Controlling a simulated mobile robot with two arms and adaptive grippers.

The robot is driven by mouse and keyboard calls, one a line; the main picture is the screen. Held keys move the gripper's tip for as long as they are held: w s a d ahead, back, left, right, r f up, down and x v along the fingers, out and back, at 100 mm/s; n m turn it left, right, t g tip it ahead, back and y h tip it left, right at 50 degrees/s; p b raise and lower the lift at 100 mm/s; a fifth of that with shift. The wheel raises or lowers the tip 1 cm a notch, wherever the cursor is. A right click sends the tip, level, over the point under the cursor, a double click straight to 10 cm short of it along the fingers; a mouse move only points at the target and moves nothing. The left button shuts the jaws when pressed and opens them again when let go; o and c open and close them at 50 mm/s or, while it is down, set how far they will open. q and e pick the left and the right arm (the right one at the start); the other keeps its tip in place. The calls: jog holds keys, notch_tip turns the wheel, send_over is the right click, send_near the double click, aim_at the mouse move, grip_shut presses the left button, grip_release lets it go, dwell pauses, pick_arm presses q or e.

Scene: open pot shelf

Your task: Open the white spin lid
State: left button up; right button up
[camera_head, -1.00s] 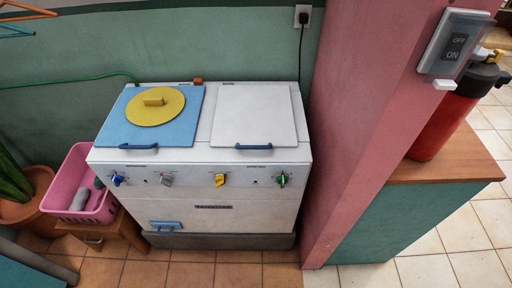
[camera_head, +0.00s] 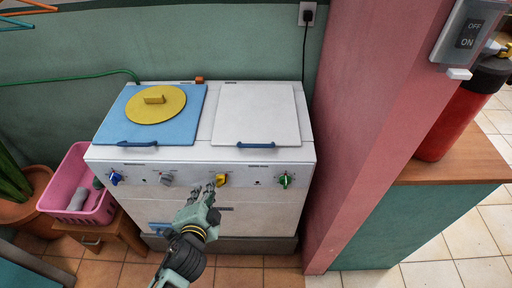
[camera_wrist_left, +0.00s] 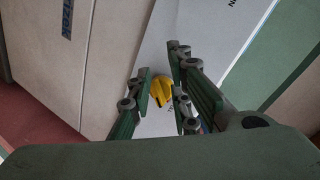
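The white spin lid (camera_head: 255,113) lies flat and closed on the right half of the white washing machine's top, with a blue handle (camera_head: 256,145) along its front edge. My left gripper (camera_head: 204,190) is in front of the machine, below the lid's handle and close to the yellow knob (camera_head: 221,180). In the left wrist view the fingers (camera_wrist_left: 163,76) are apart, with the yellow knob (camera_wrist_left: 161,92) showing between them, and hold nothing visible. Whether they touch the knob I cannot tell. My right gripper is not in view.
A blue lid (camera_head: 187,128) with a yellow disc (camera_head: 160,103) covers the machine's left half. A pink wall (camera_head: 355,120) stands close to its right side. A pink basket (camera_head: 98,212) sits at the lower left. Air above the white lid is clear.

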pick_arm(q)
jog(key=shift+m+t+h, duration=0.3)
jog(key=shift+m+t, duration=0.2)
jog(key=shift+t, duration=0.2)
jog(key=r, duration=0.3)
jog(key=w+d+r, duration=0.1)
jog(key=r, duration=0.1)
jog(key=shift+r, duration=0.1)
jog(key=shift+w+d+r+m+t+h, duration=0.2)
jog(key=shift+d+r+m+t, duration=0.05)
jog(key=shift+d+r+m, duration=0.25)
jog(key=shift+w+d+r+m+t+h, duration=0.25)
jog(key=shift+d+r+m, duration=0.15)
jog(key=shift+d, duration=0.15)
jog(key=m+h, duration=0.5)
jog(key=m, duration=0.2)
send_near(255, 148)
jog(key=x, duration=0.3)
jog(key=shift+t, duration=0.4)
jog(key=x, duration=0.7)
jog(key=shift+w+d+f, duration=0.15)
jog(key=shift+w+d, duration=0.05)
jog(key=shift+w, duration=0.1)
grip_shut()
